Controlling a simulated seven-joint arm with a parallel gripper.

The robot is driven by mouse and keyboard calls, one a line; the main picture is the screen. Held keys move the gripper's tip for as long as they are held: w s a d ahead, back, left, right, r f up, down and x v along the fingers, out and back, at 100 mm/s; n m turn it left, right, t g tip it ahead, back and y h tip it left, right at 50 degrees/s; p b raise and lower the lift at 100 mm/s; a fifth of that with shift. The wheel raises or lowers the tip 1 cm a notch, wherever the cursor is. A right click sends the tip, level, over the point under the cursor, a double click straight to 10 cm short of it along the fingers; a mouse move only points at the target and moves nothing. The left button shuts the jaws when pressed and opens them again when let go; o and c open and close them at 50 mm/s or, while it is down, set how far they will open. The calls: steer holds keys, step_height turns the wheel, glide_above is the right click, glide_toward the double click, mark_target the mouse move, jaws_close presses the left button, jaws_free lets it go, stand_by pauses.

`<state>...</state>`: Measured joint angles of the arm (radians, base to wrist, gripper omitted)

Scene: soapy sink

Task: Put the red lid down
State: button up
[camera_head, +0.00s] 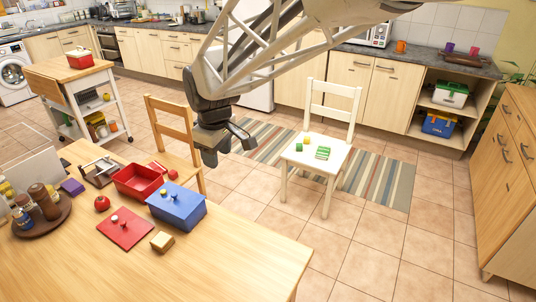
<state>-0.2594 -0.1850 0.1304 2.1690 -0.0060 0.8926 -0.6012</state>
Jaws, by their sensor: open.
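The red lid (124,229) lies flat on the wooden table, in front of the red box and left of the blue box. A small knob shows on its top. The red box (138,181) stands open behind it. My gripper (230,150) is open and empty, with its fingers hanging down in the air. In the picture it is up and to the right of the lid, clear of it. Nothing hides the lid.
The blue box (177,207), a tan block (162,241), a red apple (102,203) and a round tray (65,217) with jars surround the lid. A wooden chair (179,145) stands behind the table. The table's front right (235,255) is clear.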

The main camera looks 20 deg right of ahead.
steer(key=s+d+m, duration=0.5)
steer(key=s+d, duration=0.2)
steer(key=s, duration=0.5)
steer(key=s+d+m+t, duration=0.1)
steer(key=s+d+m, duration=0.4)
steer(key=s, duration=0.6)
steer(key=shift+s+d, duration=0.4)
steer(key=shift+d, duration=0.85)
